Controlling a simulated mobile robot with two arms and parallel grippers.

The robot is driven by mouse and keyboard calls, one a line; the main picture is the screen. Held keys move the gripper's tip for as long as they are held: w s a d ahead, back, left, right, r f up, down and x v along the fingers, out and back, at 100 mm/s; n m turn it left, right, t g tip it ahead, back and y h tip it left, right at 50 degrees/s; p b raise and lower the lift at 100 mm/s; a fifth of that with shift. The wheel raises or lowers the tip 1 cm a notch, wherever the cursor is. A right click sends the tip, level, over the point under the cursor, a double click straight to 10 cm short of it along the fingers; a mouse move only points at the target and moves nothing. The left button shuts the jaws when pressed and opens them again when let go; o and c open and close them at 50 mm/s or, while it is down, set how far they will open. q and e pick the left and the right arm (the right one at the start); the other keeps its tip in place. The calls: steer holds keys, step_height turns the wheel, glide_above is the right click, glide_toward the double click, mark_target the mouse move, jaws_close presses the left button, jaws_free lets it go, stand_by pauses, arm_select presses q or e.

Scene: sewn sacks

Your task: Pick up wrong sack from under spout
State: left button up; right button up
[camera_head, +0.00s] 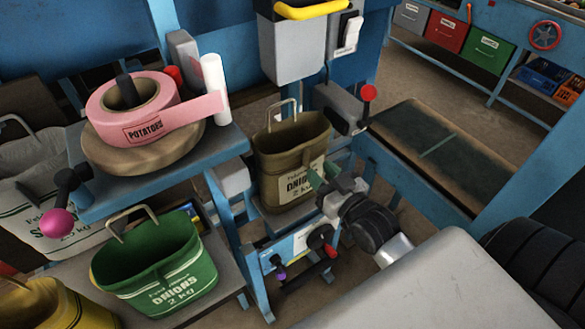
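A brown sack (276,160) with a wire handle stands upright and open-topped on a blue stand, below the grey spout box (292,45) with a yellow handle. Its pale label reads "ONIONS 2 KG", partly covered by my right gripper. My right gripper (323,175) comes in from the lower right. Its two green fingertips look apart, right at the sack's front right side. I cannot tell whether they touch the sack. My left gripper is not in view.
A pink "POTATOES" tape roll (132,108) sits on a blue table at the left. A green onion sack (160,265), a white sack (35,180) and a yellow sack (50,305) stand nearby. A red-knobbed lever (368,93) is right of the brown sack.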

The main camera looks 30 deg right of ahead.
mark_target(295, 161)
steer(key=w, duration=0.2)
steer(key=w+p, duration=0.1)
steer(key=shift+w+a, duration=0.25)
steer(key=shift+w, duration=0.1)
jaws_close()
